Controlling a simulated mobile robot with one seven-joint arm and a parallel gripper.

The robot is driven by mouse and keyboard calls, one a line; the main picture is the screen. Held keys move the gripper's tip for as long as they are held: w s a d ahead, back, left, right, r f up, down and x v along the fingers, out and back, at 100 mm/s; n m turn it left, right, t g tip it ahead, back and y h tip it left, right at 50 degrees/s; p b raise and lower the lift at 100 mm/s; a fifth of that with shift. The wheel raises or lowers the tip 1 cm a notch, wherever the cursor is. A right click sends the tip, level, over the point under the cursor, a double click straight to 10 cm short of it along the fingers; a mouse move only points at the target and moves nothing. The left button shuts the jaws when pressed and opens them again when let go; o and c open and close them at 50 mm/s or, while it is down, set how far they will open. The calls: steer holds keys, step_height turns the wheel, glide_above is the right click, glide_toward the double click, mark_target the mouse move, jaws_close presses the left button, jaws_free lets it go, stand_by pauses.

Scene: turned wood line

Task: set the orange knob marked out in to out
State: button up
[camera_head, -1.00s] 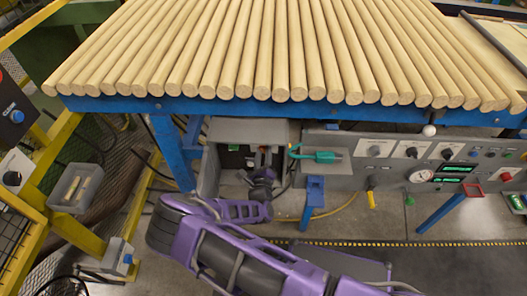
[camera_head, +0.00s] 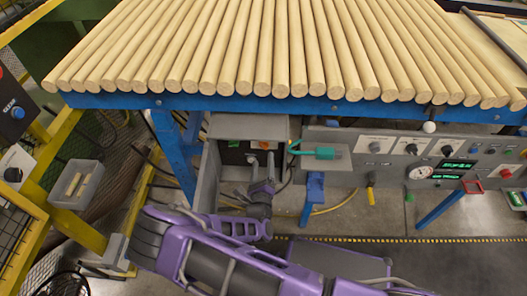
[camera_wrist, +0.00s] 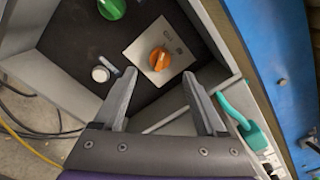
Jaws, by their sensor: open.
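The orange knob (camera_wrist: 160,58) sits on a square silver plate (camera_wrist: 165,42) with small markings, fixed to a dark panel inside a grey box. The markings are too small to read. In the wrist view the knob's grip ridge is slightly tilted from upright in the picture. My gripper (camera_wrist: 158,88) is open and empty, its two fingers pointing at the panel. The knob lies between and beyond the fingertips, apart from them. In the head view my gripper (camera_head: 262,160) is at the open box under the blue table, and the knob is a small orange patch there.
The box's grey walls (camera_wrist: 205,35) surround the space closely. Wooden rods (camera_head: 270,50) cover the table above.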

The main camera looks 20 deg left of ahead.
steer(key=v, duration=1)
steer(key=shift+s+d, duration=0.2)
steer(key=shift+s, duration=0.05)
